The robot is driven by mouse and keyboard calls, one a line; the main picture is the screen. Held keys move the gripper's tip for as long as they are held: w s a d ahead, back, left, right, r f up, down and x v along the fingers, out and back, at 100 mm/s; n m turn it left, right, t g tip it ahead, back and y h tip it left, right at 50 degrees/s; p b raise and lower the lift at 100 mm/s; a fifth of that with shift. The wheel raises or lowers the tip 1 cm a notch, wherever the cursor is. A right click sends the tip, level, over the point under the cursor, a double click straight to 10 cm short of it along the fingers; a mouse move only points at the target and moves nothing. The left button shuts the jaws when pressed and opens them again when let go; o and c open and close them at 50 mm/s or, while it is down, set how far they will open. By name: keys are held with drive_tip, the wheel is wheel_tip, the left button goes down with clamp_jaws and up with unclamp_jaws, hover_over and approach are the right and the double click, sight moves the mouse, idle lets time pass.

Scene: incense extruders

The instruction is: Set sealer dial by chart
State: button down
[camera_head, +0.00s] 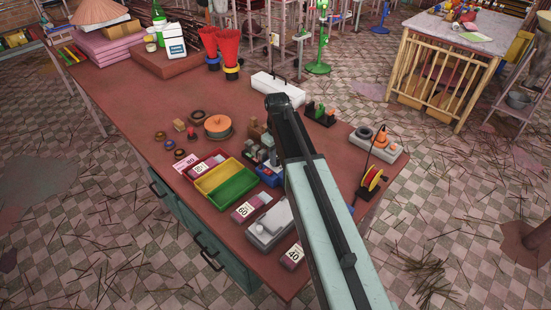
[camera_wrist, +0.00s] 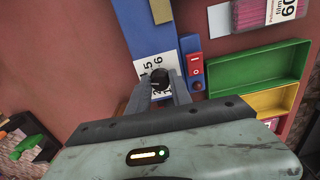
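In the wrist view the sealer shows as a blue body (camera_wrist: 146,30) with a white dial scale (camera_wrist: 143,70). The numbers 5 and 6 can be read on it; others are partly hidden. A black dial knob (camera_wrist: 160,77) sits on the scale. The two fingers of my gripper (camera_wrist: 161,88) are on either side of the knob, very close to it. I cannot tell whether they touch it, and the knob's pointer is not clear. A red switch (camera_wrist: 195,70) is right of the scale. In the head view the blue sealer (camera_head: 269,176) is partly hidden by my arm.
A yellow and green tray (camera_wrist: 260,72) lies beside the sealer. Film packs marked 60 (camera_head: 243,211) and 40 (camera_head: 292,257) and a grey device (camera_head: 270,225) stand near the table's front. An orange disc (camera_head: 218,125) and several small rings lie farther back. The table's left middle is clear.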

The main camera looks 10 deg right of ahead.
drive_tip(key=shift+m, duration=0.3)
drive_tip(key=c, duration=1.2)
unclamp_jaws()
drive_tip(key=shift+o, duration=0.2)
drive_tip(key=shift+r+p, duration=0.3)
wheel_tip(320, 180, up, 7)
drive_tip(key=p, duration=0.7)
drive_tip(key=shift+a+r, duration=0.1)
